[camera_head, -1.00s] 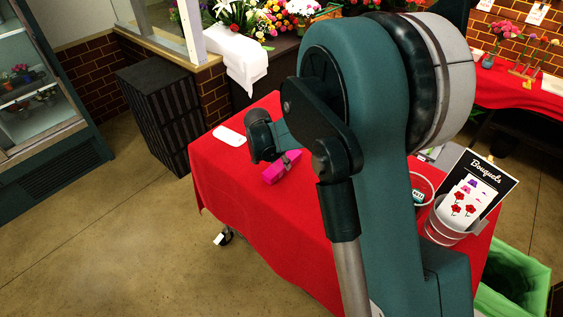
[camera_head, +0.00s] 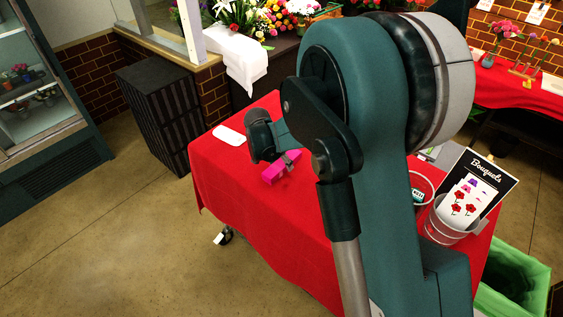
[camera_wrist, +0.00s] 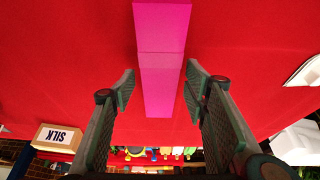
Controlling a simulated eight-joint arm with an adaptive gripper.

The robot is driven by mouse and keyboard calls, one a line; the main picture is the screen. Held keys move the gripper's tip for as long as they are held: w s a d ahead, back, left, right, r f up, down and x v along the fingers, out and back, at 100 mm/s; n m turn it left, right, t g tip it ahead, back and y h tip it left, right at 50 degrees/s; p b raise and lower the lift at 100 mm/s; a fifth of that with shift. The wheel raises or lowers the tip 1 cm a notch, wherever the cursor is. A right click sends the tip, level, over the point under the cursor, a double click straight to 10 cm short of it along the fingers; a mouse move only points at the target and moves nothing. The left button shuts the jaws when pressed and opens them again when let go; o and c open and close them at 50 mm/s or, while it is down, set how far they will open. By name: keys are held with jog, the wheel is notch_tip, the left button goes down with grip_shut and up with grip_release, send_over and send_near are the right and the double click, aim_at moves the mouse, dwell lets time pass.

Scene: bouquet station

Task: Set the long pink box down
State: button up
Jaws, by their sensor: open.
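The long pink box (camera_head: 273,174) lies on the red-covered table, near its left part in the head view. In the wrist view the pink box (camera_wrist: 162,55) runs from the top edge down to between the fingers. My gripper (camera_wrist: 160,85) is open, with one finger on each side of the box and red cloth showing in the gaps. In the head view my gripper (camera_head: 286,160) is at the box's upper right end, partly hidden by my arm.
A white flat item (camera_head: 229,135) lies on the red table (camera_head: 230,180) left of the box. A metal bucket (camera_head: 443,227) and a Bouquets sign (camera_head: 478,190) stand at the right. A box marked SILK (camera_wrist: 57,138) shows in the wrist view. The table's front part is clear.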

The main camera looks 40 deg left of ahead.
jog(key=shift+r, duration=0.15)
jog(key=v, duration=1.2)
jog(key=shift+d, duration=0.1)
dwell(0.9)
